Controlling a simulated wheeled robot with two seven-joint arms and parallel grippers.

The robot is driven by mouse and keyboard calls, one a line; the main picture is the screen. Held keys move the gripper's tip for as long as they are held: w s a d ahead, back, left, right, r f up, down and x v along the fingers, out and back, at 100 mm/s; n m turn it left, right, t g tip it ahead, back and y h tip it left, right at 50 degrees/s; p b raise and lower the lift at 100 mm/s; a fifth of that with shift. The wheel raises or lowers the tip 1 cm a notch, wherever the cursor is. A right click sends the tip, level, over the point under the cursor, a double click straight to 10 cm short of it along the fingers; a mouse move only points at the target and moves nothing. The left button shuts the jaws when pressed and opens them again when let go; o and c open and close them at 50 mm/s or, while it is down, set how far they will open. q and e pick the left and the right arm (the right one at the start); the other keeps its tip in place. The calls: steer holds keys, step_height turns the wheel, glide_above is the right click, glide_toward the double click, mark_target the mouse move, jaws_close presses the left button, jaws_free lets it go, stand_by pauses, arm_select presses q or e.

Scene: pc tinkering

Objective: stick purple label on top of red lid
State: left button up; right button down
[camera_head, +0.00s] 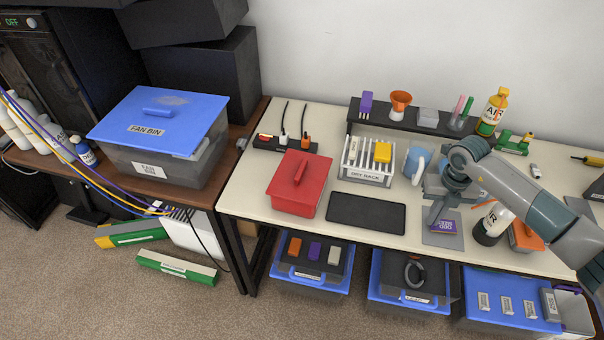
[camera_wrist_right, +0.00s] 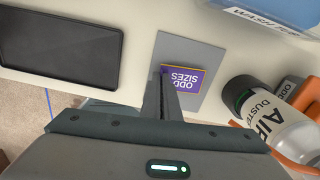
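The purple label (camera_head: 443,227) reads "ODD SIZES" and has a yellow edge. It is over a grey sheet (camera_head: 440,239) on the light table; it also shows in the wrist view (camera_wrist_right: 186,82). My right gripper (camera_head: 433,219) points down at the label's edge, and its fingertips (camera_wrist_right: 164,76) look close together there. I cannot tell whether they pinch the label. The red lid (camera_head: 300,177), with a red handle on top, sits on a red box left of the black pad. Its visible top carries no label. My left gripper is not in view.
A black pad (camera_head: 366,213) lies between the red box and my right gripper. Blue-lidded bins are below the table.

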steer(key=shift+a+r+p, duration=0.2)
steer(key=shift+r+p, duration=0.2)
steer(key=shift+r, duration=0.3)
steer(key=shift+a+r+p, duration=0.15)
steer(key=shift+r+p, duration=0.25)
steer(key=shift+r, duration=0.25)
stand_by(0.5)
steer(key=shift+r, duration=0.15)
step_height(320, 180, up, 5)
steer(key=p, duration=0.3)
stand_by(0.5)
steer(key=shift+w+a, duration=0.1)
stand_by(0.5)
